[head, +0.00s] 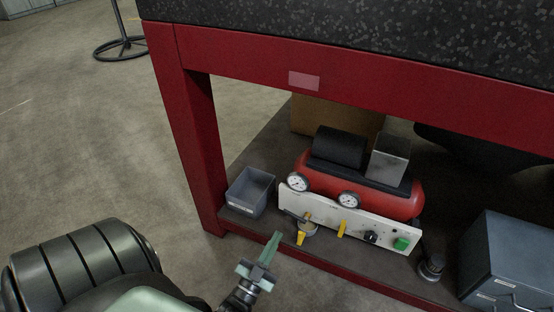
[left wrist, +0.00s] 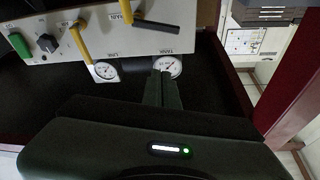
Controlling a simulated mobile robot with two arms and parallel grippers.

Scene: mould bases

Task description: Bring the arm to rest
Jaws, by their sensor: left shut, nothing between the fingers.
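My left gripper (head: 271,246) is in the lower middle of the head view, in front of the shelf under the red bench. Its two green fingers are together, with nothing between them. They also show closed in the left wrist view (left wrist: 163,76). The white control panel (head: 330,220) of the red compressor (head: 402,203) is to the right of the fingers, and they look apart from it. A yellow lever (head: 301,239) is the nearest panel part to them. My right gripper is in neither view.
A grey open bin (head: 250,191) stands left of the compressor, near the red bench leg (head: 200,150). A grey drawer cabinet (head: 508,262) is at the right. Two round gauges show by the panel. The floor (head: 90,130) at left is mostly clear.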

